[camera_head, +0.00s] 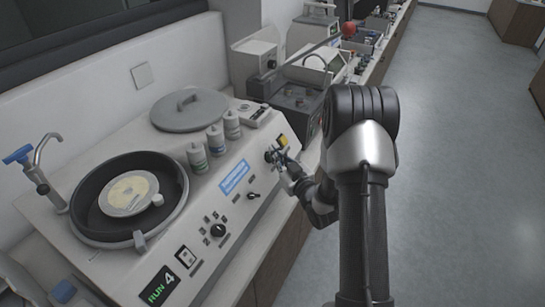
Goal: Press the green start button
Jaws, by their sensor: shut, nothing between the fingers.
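I cannot make out a green start button in this view; it may be hidden by my gripper or too small to tell. My gripper (272,156) is shut and empty. It is at the upper right end of the sloped front panel of the pale machine (207,181), close to a small yellow part (283,141). I cannot tell whether the fingertips touch the panel. A dark boxy unit (296,103) stands just beyond my gripper. My arm comes in from the lower right and covers part of the bench edge.
The pale machine carries a round bowl (82,212), a grey lid (189,109), several white bottles (216,140), a black knob (218,230) and a display reading RUN 4 (158,287). More equipment lines the bench behind. The grey floor (450,150) at right is clear.

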